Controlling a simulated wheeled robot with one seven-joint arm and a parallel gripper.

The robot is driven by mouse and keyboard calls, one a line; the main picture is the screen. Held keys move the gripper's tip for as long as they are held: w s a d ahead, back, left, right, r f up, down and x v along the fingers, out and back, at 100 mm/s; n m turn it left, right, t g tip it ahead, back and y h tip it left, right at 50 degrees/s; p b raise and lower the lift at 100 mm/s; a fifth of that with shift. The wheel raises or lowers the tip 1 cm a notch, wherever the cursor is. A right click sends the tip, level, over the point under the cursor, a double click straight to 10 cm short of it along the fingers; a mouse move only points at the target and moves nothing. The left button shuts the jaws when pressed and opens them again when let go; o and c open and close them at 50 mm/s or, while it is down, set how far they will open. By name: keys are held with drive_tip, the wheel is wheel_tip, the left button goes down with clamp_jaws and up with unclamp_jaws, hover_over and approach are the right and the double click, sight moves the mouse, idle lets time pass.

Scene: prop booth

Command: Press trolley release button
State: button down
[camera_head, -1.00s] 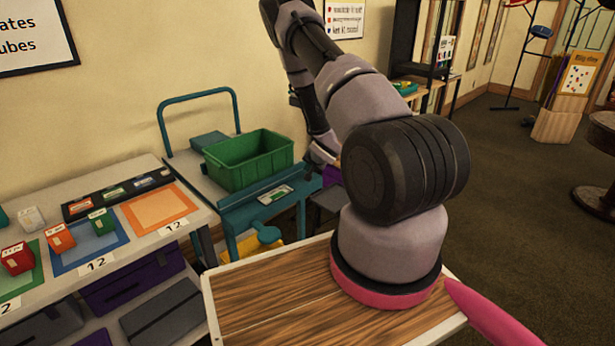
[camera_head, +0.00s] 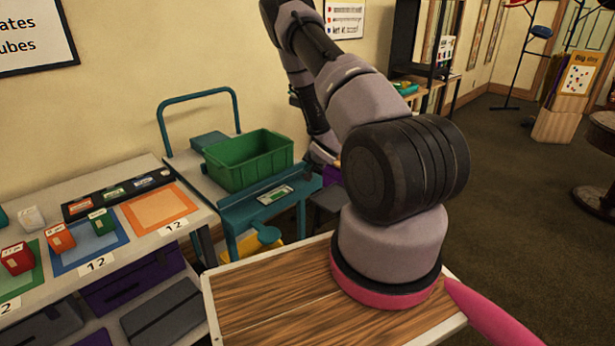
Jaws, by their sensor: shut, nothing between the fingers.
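The teal trolley (camera_head: 236,217) stands against the wall beyond my base, with a raised tube handle (camera_head: 198,95) at its back. A green crate (camera_head: 250,172) sits on it. A white and green label (camera_head: 275,195) lies on its front right part. A teal rounded paddle (camera_head: 266,235) shows low at its front; I cannot tell whether this is the release button. My gripper (camera_head: 325,153) is at the trolley's right side, near the crate's right end. It is shut and empty, partly hidden behind my arm. Any contact with the trolley is hidden.
A table (camera_head: 190,226) with coloured mats and small boxes stands at the left, with purple and grey bins on its lower shelf. A dark stool (camera_head: 328,200) is right of the trolley. Carpet (camera_head: 520,200) is open at the right.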

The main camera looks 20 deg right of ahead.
idle(0.6)
drive_tip(key=shift+f, duration=0.4)
drive_tip(key=shift+f, duration=0.45)
idle(0.7)
drive_tip(key=shift+r, duration=0.85)
drive_tip(key=shift+r, duration=0.1)
drive_tip(key=shift+r, duration=2.4)
